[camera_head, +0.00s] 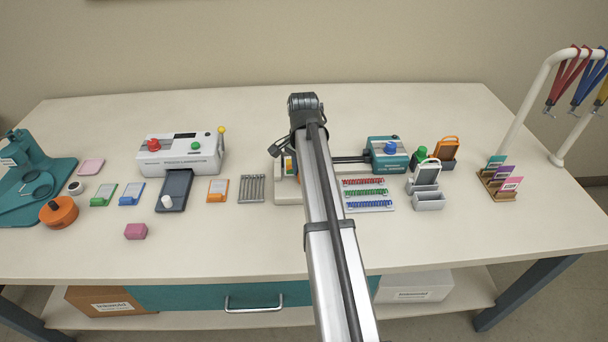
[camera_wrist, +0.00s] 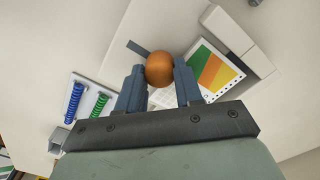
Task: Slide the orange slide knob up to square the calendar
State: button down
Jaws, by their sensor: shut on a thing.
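The orange slide knob (camera_wrist: 159,68) is a round ball between my two fingers in the wrist view. My gripper (camera_wrist: 159,80) is shut on it, one finger on each side. A dark slot end (camera_wrist: 138,47) shows just beyond the knob. The calendar (camera_wrist: 215,68), a white sheet with a green, orange and yellow picture, lies beside the knob to the right, close to a pale raised edge (camera_wrist: 232,35). My fingers and the knob hide part of the sheet. In the head view my arm covers the knob and most of the pale calendar station (camera_head: 288,190).
A rack of red, green and blue coils (camera_head: 367,194) stands right of the station, with a teal machine (camera_head: 387,153) behind. Metal rods (camera_head: 251,188) lie to the left, near a white laminator (camera_head: 180,155). The front strip of the table (camera_head: 210,245) is mostly clear.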

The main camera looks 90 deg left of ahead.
jog(key=c, duration=1)
grip_release()
jog(key=shift+a, duration=0.35)
jog(key=shift+o, duration=1.3)
jog(key=shift+d, duration=0.15)
notch_tip(320, 180, up, 14)
jog(key=shift+f, duration=0.1)
